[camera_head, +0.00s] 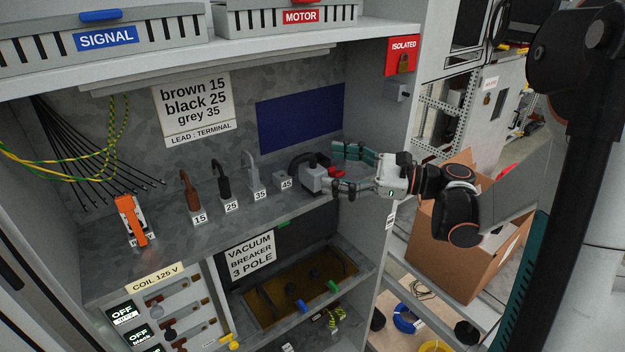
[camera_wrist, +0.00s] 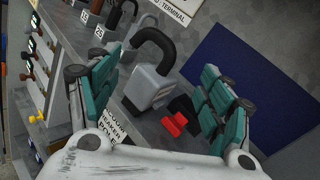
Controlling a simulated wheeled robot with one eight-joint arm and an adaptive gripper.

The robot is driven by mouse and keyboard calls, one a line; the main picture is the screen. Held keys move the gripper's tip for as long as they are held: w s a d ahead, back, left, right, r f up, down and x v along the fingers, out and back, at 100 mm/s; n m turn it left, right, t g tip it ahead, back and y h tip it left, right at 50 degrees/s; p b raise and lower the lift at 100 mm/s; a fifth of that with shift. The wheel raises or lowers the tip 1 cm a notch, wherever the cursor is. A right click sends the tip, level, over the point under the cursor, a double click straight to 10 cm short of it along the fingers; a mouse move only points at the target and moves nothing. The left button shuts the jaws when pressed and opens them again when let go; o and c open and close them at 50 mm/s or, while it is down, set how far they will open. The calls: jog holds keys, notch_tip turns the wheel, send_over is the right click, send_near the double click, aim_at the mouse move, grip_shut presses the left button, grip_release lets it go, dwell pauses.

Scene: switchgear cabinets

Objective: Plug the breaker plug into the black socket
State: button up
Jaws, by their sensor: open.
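A grey plug body with a thick black curved cable (camera_head: 312,176) stands at the right end of the grey shelf; it looks like the breaker plug. In the wrist view the grey plug body (camera_wrist: 147,88) lies between my fingers, nearer the left one. My gripper (camera_head: 338,169) is open, reaching in from the right with teal fingers spread around the plug's right side. The fingers also show in the wrist view (camera_wrist: 160,72). I cannot tell whether either touches the plug. A small black block with a red part (camera_wrist: 174,122) sits beside it. I cannot clearly identify the black socket.
Brown, black and grey leads stand at labels 15, 25 and 35, left of a small block (camera_head: 286,181) marked 45. An orange tool (camera_head: 132,220) stands further left. A dark blue panel (camera_head: 300,118) is on the back wall. The cabinet's right side wall is near my arm.

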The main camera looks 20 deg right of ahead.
aim_at(321, 171)
jog(key=shift+x, duration=1.85)
jog(key=shift+s+f, duration=0.1)
jog(key=shift+s, duration=0.05)
grip_shut()
